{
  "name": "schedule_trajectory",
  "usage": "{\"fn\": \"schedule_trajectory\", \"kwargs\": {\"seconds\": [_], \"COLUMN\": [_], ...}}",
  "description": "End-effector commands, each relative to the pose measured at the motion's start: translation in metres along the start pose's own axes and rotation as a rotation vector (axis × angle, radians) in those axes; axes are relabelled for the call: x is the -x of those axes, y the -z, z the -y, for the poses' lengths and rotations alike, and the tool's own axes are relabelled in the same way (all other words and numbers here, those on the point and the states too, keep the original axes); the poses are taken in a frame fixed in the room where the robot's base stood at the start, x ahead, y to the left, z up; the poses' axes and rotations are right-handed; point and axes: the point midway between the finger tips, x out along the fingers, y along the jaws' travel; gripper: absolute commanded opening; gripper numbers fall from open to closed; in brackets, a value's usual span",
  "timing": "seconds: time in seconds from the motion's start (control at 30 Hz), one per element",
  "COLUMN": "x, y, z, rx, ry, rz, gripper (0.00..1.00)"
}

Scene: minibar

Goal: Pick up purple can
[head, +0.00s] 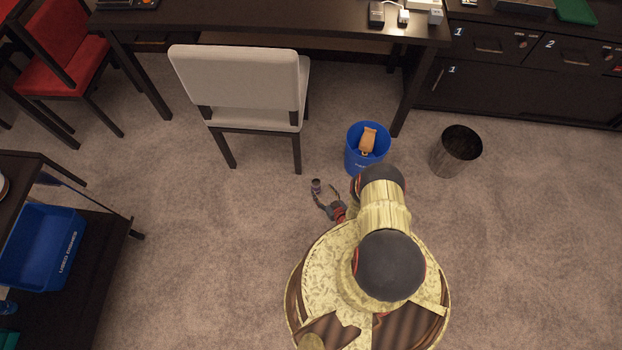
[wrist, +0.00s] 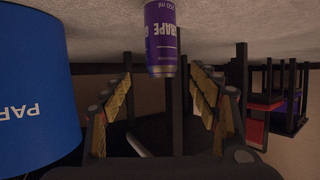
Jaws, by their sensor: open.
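The purple can (head: 316,185) stands on the carpet in the head view, just beyond my gripper (head: 326,198). In the wrist view, which is upside down, the purple can (wrist: 160,38) has a silver rim and white lettering. There it lies ahead of and roughly centred between the fingertips of my gripper (wrist: 160,76). The fingers are spread apart with nothing between them. The can's base is cut off by the top edge of the wrist view.
A blue bin (head: 354,155) with an orange item in it stands close to my arm; it also fills the left of the wrist view (wrist: 35,85). A dark bin (head: 440,160) stands right of it. A white chair (head: 240,85) is beyond the can. Carpet left of the can is clear.

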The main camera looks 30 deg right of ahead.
Motion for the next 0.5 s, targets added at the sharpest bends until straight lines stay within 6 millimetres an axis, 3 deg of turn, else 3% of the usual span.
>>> {"fn": "schedule_trajectory", "kwargs": {"seconds": [0.5], "x": [-0.045], "y": [-0.005], "z": [0.003], "rx": [0.001], "ry": [0.003], "rz": [-0.004], "gripper": [0.61]}}
